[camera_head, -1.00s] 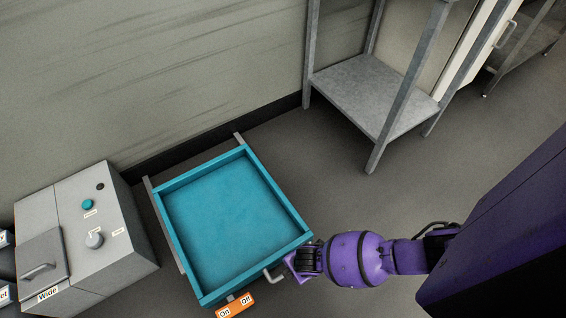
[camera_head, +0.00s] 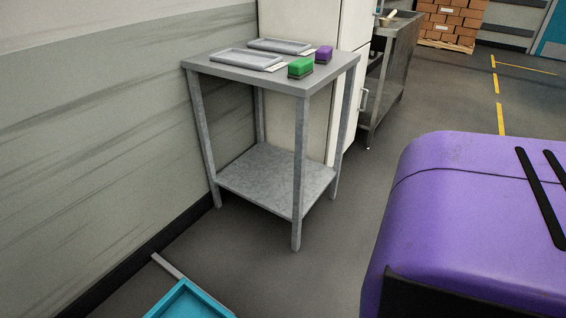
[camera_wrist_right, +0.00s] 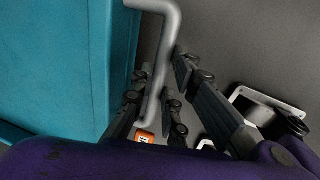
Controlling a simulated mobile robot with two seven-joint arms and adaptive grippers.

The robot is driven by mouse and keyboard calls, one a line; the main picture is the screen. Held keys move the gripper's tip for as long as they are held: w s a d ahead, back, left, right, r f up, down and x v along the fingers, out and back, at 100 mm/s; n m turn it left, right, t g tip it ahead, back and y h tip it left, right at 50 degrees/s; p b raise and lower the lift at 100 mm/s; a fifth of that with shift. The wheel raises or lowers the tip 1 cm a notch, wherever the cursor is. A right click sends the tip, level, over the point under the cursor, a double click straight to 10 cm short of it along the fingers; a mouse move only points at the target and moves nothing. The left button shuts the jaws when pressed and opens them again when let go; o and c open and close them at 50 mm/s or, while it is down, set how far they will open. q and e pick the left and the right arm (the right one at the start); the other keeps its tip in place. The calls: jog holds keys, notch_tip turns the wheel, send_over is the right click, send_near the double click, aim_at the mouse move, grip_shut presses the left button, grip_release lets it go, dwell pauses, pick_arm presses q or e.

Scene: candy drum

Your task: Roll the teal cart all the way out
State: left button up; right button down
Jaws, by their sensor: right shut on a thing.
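The teal cart (camera_head: 187,303) shows only as a far corner at the bottom edge of the head view. In the right wrist view the teal cart (camera_wrist_right: 60,70) fills the left side. Its bent grey handle (camera_wrist_right: 152,105) stands out from the cart's edge. My right gripper (camera_wrist_right: 160,76) has its dark fingers on both sides of this handle and is shut on it. The handle and right gripper are outside the head view. My left gripper is in neither view.
A grey rail (camera_head: 167,266) lies beside the cart's corner, near the wall. A grey metal table (camera_head: 265,78) stands beyond, with trays, a green sponge (camera_head: 301,67) and a purple sponge (camera_head: 324,54). An orange tag (camera_wrist_right: 145,137) shows below the handle.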

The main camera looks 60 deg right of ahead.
jog(key=c, duration=1.7)
grip_release()
jog(key=shift+s+f, duration=0.1)
jog(key=shift+s, duration=0.35)
jog(key=shift+c, duration=0.2)
jog(key=shift+w, duration=0.1)
notch_tip(320, 180, up, 12)
jog(key=s, duration=0.2)
jog(key=shift+s, duration=0.15)
